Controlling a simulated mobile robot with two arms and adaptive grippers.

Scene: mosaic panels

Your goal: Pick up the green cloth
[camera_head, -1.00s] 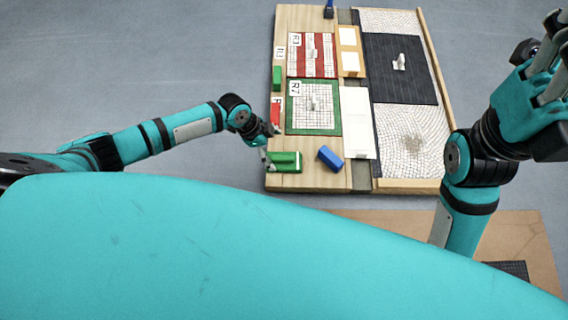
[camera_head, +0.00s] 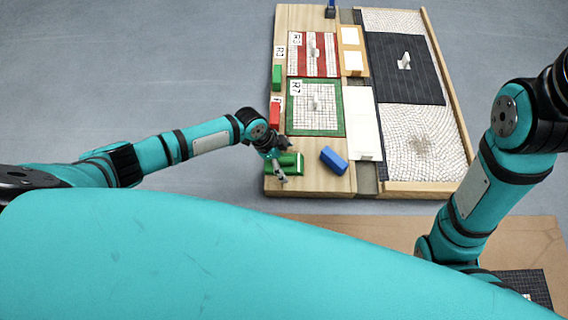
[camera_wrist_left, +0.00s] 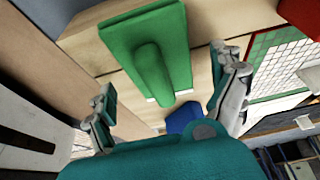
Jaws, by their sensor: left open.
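The green cloth (camera_head: 292,161) lies at the near left corner of the wooden board. Contact cannot be told. My right gripper is out of view.
A blue block (camera_head: 333,160) lies just right of the cloth. A red block (camera_head: 275,115) and a green block (camera_head: 277,77) stand along the board's left edge. A green-framed panel (camera_head: 341,110) and a red-striped panel (camera_head: 334,60) lie behind. The grey floor (camera_head: 150,70) is clear.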

